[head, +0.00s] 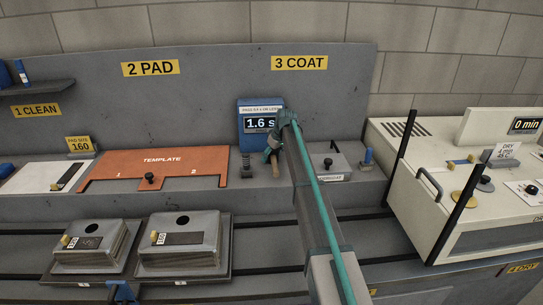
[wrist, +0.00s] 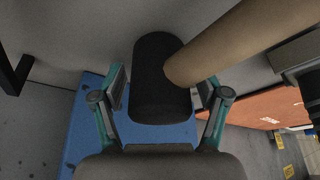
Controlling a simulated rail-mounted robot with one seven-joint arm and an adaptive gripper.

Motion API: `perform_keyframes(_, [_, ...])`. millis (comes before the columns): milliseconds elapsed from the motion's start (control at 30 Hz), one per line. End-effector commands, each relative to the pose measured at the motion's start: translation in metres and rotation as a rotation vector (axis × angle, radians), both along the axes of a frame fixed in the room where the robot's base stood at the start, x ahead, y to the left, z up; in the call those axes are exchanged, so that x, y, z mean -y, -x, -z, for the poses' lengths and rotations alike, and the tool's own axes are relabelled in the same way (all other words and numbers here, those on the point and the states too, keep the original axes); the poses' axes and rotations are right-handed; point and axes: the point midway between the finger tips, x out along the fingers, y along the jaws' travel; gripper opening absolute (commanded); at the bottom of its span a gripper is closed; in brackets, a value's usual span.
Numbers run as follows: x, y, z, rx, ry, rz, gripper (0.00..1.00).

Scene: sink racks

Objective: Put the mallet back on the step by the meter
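The mallet has a black cylindrical head (wrist: 160,80) and a tan wooden handle (wrist: 225,45). In the wrist view its head lies between the two fingers of my gripper (wrist: 161,92), with the handle slanting to the upper right. The fingers are close to the head on both sides; I cannot tell whether they press on it. In the head view my gripper (head: 271,154) is low in front of the blue meter (head: 261,119), which reads 1.6 s. The handle (head: 276,170) shows just below it, near the grey step (head: 262,182). Whether the mallet touches the step is unclear.
A spring-like post (head: 246,164) stands left of my gripper, and a grey box (head: 335,163) stands to its right. The orange template (head: 150,166) lies further left. A cream dryer unit (head: 430,190) with black uprights is at the right.

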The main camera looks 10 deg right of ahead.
Motion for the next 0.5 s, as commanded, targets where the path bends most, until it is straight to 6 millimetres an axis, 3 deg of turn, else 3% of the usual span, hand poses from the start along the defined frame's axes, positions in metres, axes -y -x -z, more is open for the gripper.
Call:
perform_keyframes(367, [0.001,0.001,-0.006,0.001,0.000,0.000,0.75])
perform_keyframes(500, [0.005,0.007,-0.021,0.001,0.000,0.000,0.75])
